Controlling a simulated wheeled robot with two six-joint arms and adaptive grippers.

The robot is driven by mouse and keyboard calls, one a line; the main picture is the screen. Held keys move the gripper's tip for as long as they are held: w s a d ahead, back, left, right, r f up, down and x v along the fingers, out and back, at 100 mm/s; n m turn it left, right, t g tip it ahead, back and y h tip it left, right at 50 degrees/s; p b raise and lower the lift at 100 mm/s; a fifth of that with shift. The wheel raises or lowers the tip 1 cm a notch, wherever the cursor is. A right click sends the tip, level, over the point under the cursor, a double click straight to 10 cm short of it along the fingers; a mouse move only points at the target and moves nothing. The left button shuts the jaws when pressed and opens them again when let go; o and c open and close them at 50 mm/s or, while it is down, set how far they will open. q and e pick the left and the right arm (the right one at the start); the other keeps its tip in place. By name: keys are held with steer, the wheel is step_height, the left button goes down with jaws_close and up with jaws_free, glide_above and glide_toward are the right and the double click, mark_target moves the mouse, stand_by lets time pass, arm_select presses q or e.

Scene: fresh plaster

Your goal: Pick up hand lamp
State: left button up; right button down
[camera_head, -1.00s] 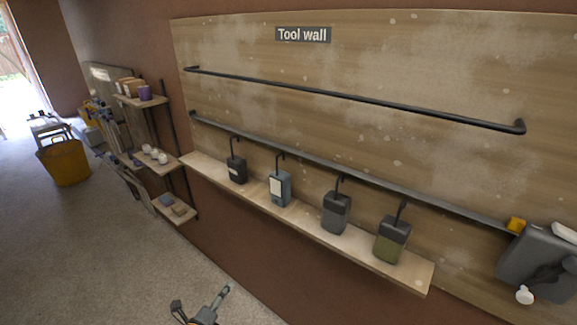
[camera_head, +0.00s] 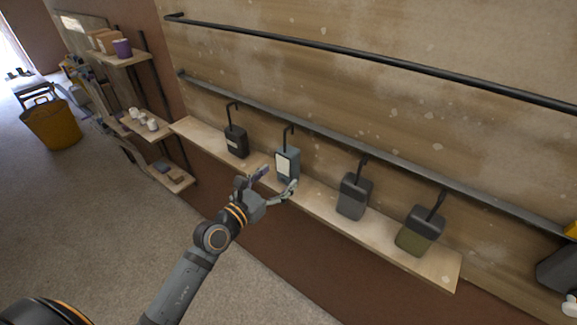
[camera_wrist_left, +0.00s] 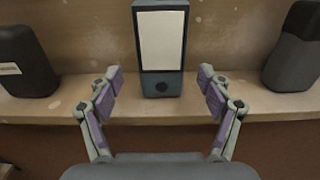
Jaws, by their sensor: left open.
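Several small box-shaped devices with dark hooks stand in a row on the wooden shelf (camera_head: 312,198). The one with a pale front panel, blue-grey, looks like the hand lamp (camera_head: 287,164); it stands upright, and in the left wrist view the lamp (camera_wrist_left: 162,42) is centred, with a dark round button below its panel. My left gripper (camera_head: 277,179) is open and empty in front of it. In the left wrist view the fingers (camera_wrist_left: 160,88) are spread to either side of the lamp's lower part, apart from it.
A black device (camera_head: 236,141) stands left of the lamp, and a dark grey one (camera_head: 354,195) and a green-based one (camera_head: 419,231) stand right. Black rails (camera_head: 370,48) run along the wall above. A small shelf rack stands left. Open floor lies in front.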

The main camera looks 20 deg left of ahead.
mark_target(283, 172)
arm_select(q)
steer(key=x, duration=0.5)
steer(key=shift+d, duration=0.1)
steer(key=shift+s, duration=0.15)
steer(key=shift+c, duration=0.6)
steer(key=c, duration=1.2)
steer(key=shift+c, duration=0.6)
steer(key=shift+r, duration=0.15)
